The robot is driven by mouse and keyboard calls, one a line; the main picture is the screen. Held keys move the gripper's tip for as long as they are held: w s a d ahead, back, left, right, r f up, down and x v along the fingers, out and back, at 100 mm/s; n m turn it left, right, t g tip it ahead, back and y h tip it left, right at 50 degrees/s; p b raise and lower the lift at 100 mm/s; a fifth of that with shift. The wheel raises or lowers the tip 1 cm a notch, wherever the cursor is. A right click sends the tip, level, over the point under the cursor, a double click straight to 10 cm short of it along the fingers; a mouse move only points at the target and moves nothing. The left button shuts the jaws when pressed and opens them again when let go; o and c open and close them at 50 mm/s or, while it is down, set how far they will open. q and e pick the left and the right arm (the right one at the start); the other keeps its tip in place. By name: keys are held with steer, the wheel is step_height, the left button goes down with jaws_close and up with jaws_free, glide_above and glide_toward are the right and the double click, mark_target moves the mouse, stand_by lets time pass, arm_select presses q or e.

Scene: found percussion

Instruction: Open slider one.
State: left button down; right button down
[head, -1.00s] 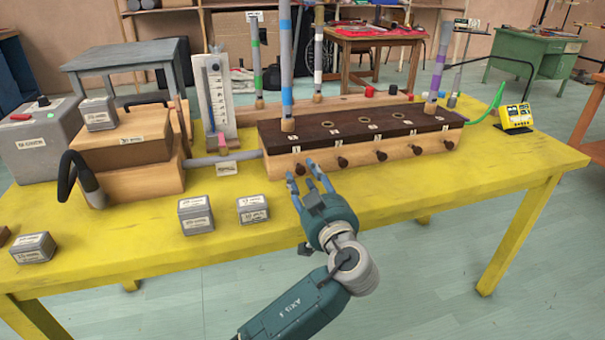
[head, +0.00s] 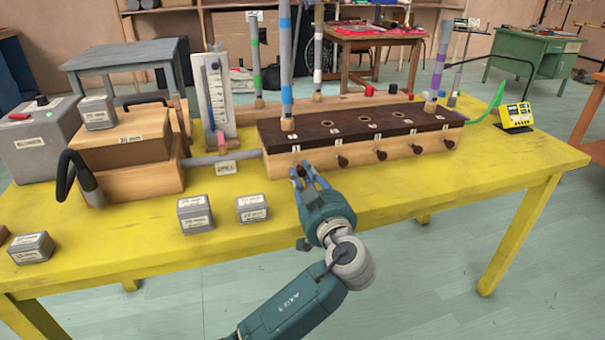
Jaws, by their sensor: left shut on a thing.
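A wooden wind chest (head: 360,158) with a dark top (head: 345,128) stands on the yellow table. A row of dark slider knobs sticks out of its front. My left gripper (head: 304,170) is at the leftmost knob, slider one (head: 300,171), with its fingers closed around it. The fingers partly hide that knob. The second knob (head: 342,161) to the right is free. A pipe with blue bands (head: 286,70) stands at the chest's left end, above the held knob. My right gripper does not show.
Small grey labelled weights (head: 252,207) and (head: 195,214) lie on the table (head: 400,205) left of my arm. A wooden bellows box (head: 130,175) stands at the left, joined to the chest by a grey pipe. A yellow meter (head: 516,117) sits at the right. The front right tabletop is clear.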

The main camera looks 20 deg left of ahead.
arm_select(q)
steer(key=shift+s+d+f, duration=0.1)
steer(key=shift+s+d, duration=0.3)
steer(key=shift+s, duration=0.2)
steer(key=shift+s+d+r, duration=0.15)
steer(key=shift+s+r, duration=0.05)
steer(key=shift+s, duration=0.1)
steer(key=c, duration=1.6)
jaws_free()
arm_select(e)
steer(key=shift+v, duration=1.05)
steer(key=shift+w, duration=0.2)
arm_select(q)
steer(key=shift+s+d+f, duration=0.1)
steer(key=shift+s+d, duration=0.15)
steer(key=shift+s, duration=0.05)
steer(key=v, duration=1.1)
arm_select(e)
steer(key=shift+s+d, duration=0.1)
